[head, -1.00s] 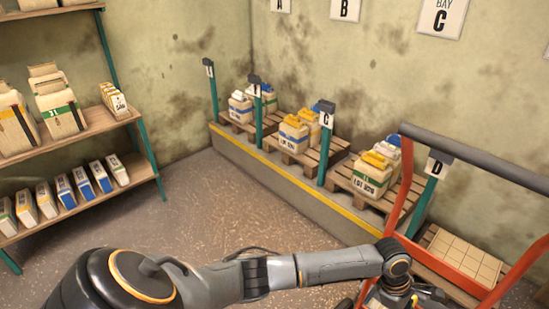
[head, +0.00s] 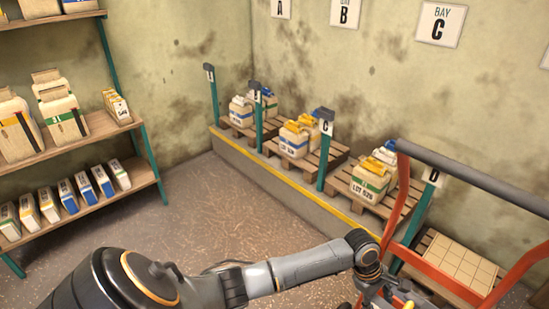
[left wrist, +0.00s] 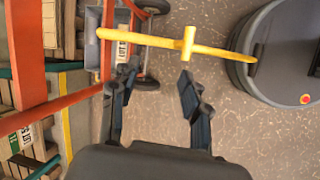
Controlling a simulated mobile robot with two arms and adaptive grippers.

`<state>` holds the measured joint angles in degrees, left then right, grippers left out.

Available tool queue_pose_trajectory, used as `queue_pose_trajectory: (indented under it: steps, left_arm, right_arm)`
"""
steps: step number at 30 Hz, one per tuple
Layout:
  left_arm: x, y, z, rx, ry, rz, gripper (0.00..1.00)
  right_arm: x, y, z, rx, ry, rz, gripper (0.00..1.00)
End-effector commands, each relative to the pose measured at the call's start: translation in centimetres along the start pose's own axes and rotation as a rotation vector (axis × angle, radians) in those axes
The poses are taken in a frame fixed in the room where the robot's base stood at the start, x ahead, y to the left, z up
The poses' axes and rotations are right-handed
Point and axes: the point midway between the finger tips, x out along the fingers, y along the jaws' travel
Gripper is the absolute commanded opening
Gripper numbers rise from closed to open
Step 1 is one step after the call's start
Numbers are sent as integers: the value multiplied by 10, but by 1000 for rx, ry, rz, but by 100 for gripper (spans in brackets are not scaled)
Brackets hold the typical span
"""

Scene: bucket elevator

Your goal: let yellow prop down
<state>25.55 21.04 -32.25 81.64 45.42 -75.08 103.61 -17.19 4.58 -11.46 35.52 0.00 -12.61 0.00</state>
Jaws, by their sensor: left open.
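The yellow prop (left wrist: 218,50) is a slim bar with a short crosspiece. In the left wrist view it runs across the top, from the orange cart frame (left wrist: 107,50) on the left towards the right. My left gripper (left wrist: 156,76) is open, its two fingers apart and pointing at the bar. Nothing is seen between the fingers, and the bar lies beyond their tips; I cannot tell the exact gap. In the head view the left gripper is low at the right beside the orange cart (head: 395,215), mostly cut off by the bottom edge. My right gripper is not in view.
The cart has a grey handle bar (head: 470,178) and dark wheels (left wrist: 147,84). Pallets with labelled containers (head: 370,180) stand on a raised ledge with a yellow edge (head: 290,178). A shelf (head: 95,135) stands at the left. The floor (head: 190,210) between is clear.

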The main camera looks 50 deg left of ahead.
Motion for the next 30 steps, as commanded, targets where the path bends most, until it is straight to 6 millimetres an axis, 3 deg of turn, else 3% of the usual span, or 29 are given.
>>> queue_pose_trajectory:
  steps: [17,30]
  left_arm:
    - [70,-68,-62,290,118,20,47]
    - [106,-140,-95,525,200,-30,47]
  right_arm:
    - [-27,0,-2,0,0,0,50]
    - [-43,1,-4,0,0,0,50]
